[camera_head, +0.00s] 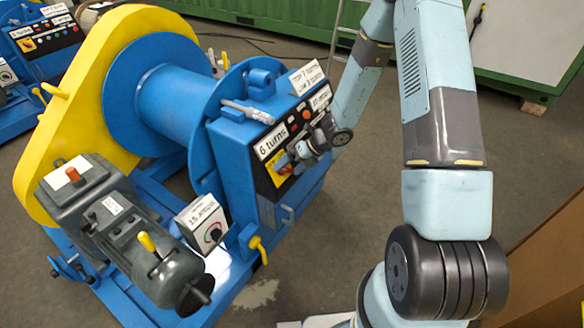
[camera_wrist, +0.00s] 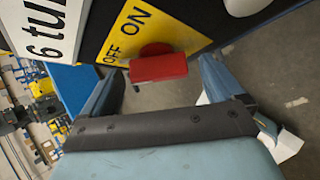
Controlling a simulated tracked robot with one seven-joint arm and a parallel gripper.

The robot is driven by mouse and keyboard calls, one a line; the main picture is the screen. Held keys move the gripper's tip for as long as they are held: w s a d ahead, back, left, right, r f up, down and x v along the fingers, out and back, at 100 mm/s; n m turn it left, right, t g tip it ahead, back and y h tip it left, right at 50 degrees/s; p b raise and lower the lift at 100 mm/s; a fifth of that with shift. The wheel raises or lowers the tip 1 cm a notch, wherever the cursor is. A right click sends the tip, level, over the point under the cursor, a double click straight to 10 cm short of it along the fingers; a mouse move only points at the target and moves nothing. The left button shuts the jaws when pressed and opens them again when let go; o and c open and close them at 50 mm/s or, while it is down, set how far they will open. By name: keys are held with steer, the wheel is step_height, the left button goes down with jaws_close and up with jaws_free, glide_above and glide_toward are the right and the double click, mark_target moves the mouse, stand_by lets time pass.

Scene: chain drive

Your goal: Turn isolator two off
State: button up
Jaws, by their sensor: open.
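The isolator is a red handle (camera_wrist: 158,66) on a yellow plate (camera_wrist: 168,36) marked OFF and ON. The plate is on the dark panel of the blue machine, beside a "6 turns" label. In the wrist view OFF is at the lower left and ON at the upper right of the plate. I cannot tell which mark the handle points to, and no isolator number is readable. My gripper (camera_wrist: 164,76) is open, with one finger on each side of the handle. I see no clear contact. In the head view my gripper (camera_head: 305,150) is at the panel and partly hides the plate (camera_head: 279,170).
The panel (camera_head: 265,180) also carries buttons and labels. A grey box with a dial (camera_head: 202,222) and a motor with a yellow lever (camera_head: 147,242) stand at the left. A second blue machine (camera_head: 45,45) is at the back left.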

steer(key=v, duration=1.3)
steer(key=shift+d+r, duration=0.25)
steer(key=shift+w+r, duration=0.1)
steer(key=s+d+r+n+h, duration=0.1)
steer(key=s+r+n, duration=0.2)
steer(key=r+n, duration=0.35)
steer(key=s+r+n+t+h, duration=0.1)
steer(key=s+r+n+h, duration=0.1)
steer(key=s+r+n, duration=0.45)
steer(key=s+d+r+n+h, duration=0.1)
steer(key=r+n, duration=0.3)
steer(key=r, duration=0.4)
steer(key=s+d+r+n+t+h, duration=0.2)
steer(key=s+d+r+n, duration=0.1)
steer(key=s+r+n, duration=0.3)
steer(key=s+d+r+n+t+h, duration=0.2)
steer(key=s+d+r+n, duration=0.2)
steer(key=s+r+n, duration=0.2)
steer(key=s+n, duration=0.2)
steer(key=s, duration=0.1)
steer(key=shift+s+r+n+h, duration=0.3)
steer(key=shift+r+n, duration=0.05)
steer(key=shift+n, duration=0.05)
